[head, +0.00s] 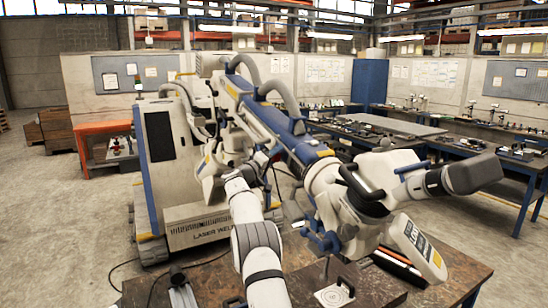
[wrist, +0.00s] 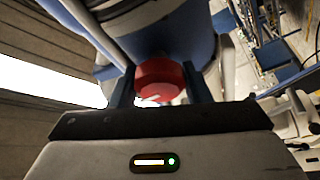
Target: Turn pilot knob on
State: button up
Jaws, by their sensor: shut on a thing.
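A red round knob (wrist: 160,78) shows in the wrist view, under a blue and grey part of the machine (wrist: 160,35). My gripper (wrist: 158,88) has one dark finger on each side of the knob and is shut on it. The knob's far side and any marking of its setting are hidden. In the head view my white arm (head: 255,245) reaches up from the bottom toward the large blue and white machine arm (head: 290,130). The knob cannot be made out there.
A laser welder cabinet (head: 170,150) stands behind my arm on the left. A brown worktable (head: 375,285) with a small plate (head: 334,295) is at the front. The big machine head (head: 350,215) hangs close to my arm on the right. Floor is open at far left.

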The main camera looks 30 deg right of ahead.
jog(key=shift+a, duration=0.3)
jog(key=shift+c, duration=0.3)
jog(key=shift+d, duration=0.2)
jog(key=shift+n, duration=0.3)
jog(key=shift+r+n+t+y+b, duration=0.1)
jog(key=shift+n+t+y+b, duration=0.25)
jog(key=shift+n, duration=0.55)
jog(key=n+y+p, duration=0.1)
jog(key=n, duration=0.2)
jog(key=shift+r, duration=0.1)
jog(key=shift+n+y+p, duration=0.3)
jog(key=shift+n+y, duration=0.15)
jog(key=shift+n, duration=0.55)
jog(key=shift+d, duration=0.1)
